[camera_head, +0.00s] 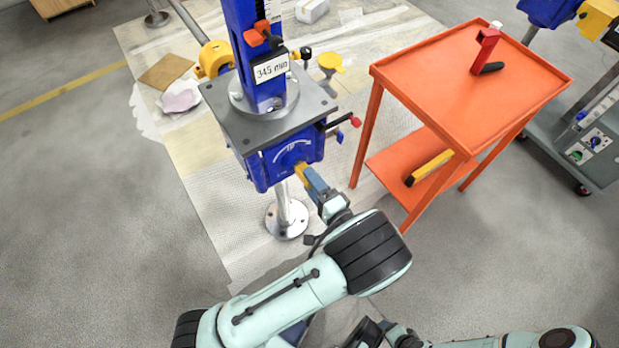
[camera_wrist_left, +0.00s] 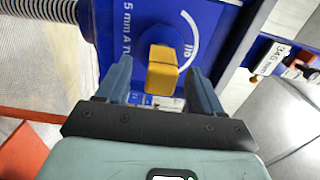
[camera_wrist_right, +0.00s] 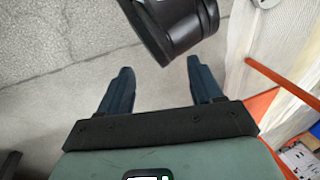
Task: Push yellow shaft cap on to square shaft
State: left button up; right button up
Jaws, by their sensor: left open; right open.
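The yellow shaft cap (camera_wrist_left: 162,70) sticks out from the face of the blue jack housing (camera_wrist_left: 125,22). It also shows in the head view (camera_head: 299,169), low on the front of the jack. The square shaft is not visible; the cap and housing hide where it would be, and I cannot tell how far the cap sits on it. My left gripper (camera_head: 309,180) is open in front of the housing. In the left wrist view its fingers stand either side of the cap, with gaps visible. My right gripper (camera_wrist_right: 160,67) is open and empty above the floor.
An orange two-shelf cart (camera_head: 440,70) stands right of the jack, with a red tool (camera_head: 486,45) on top and a yellow-black item (camera_head: 429,168) below. Red-tipped levers (camera_head: 350,121) project from the jack's right side. A dark rounded part (camera_wrist_right: 180,25) is close beyond my right gripper.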

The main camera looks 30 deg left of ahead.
pick_arm(q)
jog(key=v, duration=1.2)
jog(key=shift+p, duration=0.45)
pick_arm(e)
jog(key=shift+s+a+r, duration=0.3)
jog(key=shift+s+r, duration=0.35)
jog(key=shift+s, duration=0.05)
pick_arm(q)
jog(key=shift+a, duration=0.1)
